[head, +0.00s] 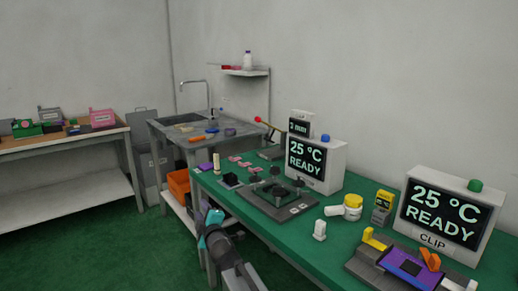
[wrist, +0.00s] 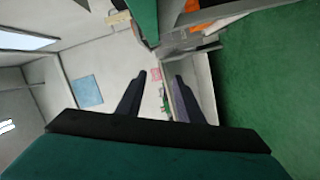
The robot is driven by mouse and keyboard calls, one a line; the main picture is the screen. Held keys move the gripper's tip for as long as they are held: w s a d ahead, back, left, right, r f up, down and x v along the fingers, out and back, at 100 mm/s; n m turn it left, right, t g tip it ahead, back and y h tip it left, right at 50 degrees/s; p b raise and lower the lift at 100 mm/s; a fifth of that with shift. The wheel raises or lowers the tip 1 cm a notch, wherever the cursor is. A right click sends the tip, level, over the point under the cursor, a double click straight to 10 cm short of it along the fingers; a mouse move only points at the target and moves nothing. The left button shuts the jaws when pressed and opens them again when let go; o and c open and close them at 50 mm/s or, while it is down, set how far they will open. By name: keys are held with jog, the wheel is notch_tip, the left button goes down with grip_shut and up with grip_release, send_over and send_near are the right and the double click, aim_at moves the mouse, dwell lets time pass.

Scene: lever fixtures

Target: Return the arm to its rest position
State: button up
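My gripper (wrist: 159,78) is open and empty in the wrist view, its two dark fingers spread with a clear gap between them. In the head view my gripper (head: 211,214) is low in the picture, at the near left edge of the green-topped bench (head: 262,226). Its teal body shows there, but its fingertips are small and hard to make out. It appears to hold nothing. The wrist view is turned sideways and looks out into the room.
On the bench are a dark clamp fixture (head: 277,200), a yellow-lidded jar (head: 352,206), a purple-topped clip fixture (head: 405,265) and two displays reading 25 °C READY (head: 307,157). An orange bin (head: 179,184) sits beneath the sink table. Green floor (head: 110,250) lies open at left.

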jog(key=s+d+f+m+g+h+p, duration=0.3)
jog(key=d+f+m+p, duration=0.15)
jog(key=d+f, duration=0.55)
jog(key=s+d+f+m+g+h+p, duration=0.3)
jog(key=d+f+h+p, duration=0.15)
jog(key=d+f, duration=0.6)
jog(key=s+d+f+m+g+h+p, duration=0.1)
jog(key=s+d+f+m+g+p, duration=0.15)
jog(key=s+d+f+p, duration=0.35)
jog(key=s+d+f+m+g+p, duration=0.1)
jog(key=s+d+f+m+g, duration=0.15)
jog(key=s+d, duration=0.35)
jog(key=s+d+m+g+p, duration=0.1)
jog(key=s+m+g+p, duration=0.1)
jog(key=s, duration=0.9)
jog(key=s+d+m+g+y+p, duration=0.1)
jog(key=s+g+p, duration=0.4)
jog(key=s, duration=0.7)
jog(key=s+d+m+g+p, duration=0.3)
jog(key=s, duration=0.8)
jog(key=shift+s+r+p, duration=0.2)
jog(key=shift+r+p, duration=0.1)
jog(key=shift+d, duration=0.1)
